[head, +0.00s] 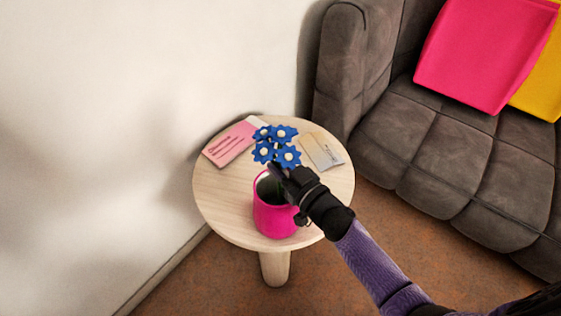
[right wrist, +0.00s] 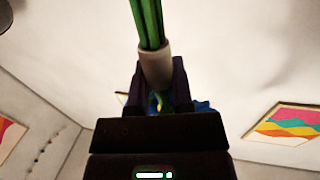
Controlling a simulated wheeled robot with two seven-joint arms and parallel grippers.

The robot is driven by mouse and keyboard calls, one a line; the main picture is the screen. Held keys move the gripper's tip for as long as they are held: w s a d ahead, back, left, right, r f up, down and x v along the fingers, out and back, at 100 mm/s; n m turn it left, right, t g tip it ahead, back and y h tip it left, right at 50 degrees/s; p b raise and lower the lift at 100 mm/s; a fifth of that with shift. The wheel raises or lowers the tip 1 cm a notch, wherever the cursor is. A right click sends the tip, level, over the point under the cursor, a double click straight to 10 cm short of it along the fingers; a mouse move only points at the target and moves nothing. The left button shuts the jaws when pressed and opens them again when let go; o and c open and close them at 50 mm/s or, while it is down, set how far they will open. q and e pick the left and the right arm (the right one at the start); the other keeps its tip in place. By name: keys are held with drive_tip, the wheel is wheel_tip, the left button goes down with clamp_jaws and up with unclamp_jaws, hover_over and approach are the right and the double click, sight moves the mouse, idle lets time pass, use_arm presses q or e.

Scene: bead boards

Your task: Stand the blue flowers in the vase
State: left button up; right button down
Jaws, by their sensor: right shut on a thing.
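The blue flowers (head: 277,147), with pale centres, are in my right gripper (head: 278,174), which is shut on their stems. In the right wrist view the green stems (right wrist: 148,20) run through a pale band (right wrist: 155,62) between the fingers, and a little blue petal shows behind. The pink vase (head: 275,220) stands upright on the round table. My right gripper is over the vase's right and back rim, with the flower heads beyond it. Dark green shows at the vase's mouth; I cannot tell how far the stems are inside. My left gripper is out of view.
The light wooden round table (head: 222,212) also bears a pink card (head: 230,145) and a tan card (head: 322,151) at the back. A white wall (head: 120,120) is close on the left. A grey sofa (head: 425,150) with pink and yellow cushions stands on the right.

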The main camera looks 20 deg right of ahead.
drive_tip(key=shift+f, duration=0.15)
drive_tip(key=c, duration=0.6)
unclamp_jaws()
drive_tip(key=shift+o, duration=0.9)
use_arm(q)
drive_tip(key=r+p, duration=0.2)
drive_tip(key=p, duration=0.1)
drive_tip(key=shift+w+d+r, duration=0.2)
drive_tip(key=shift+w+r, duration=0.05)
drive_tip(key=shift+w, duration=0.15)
use_arm(e)
drive_tip(key=v, duration=1)
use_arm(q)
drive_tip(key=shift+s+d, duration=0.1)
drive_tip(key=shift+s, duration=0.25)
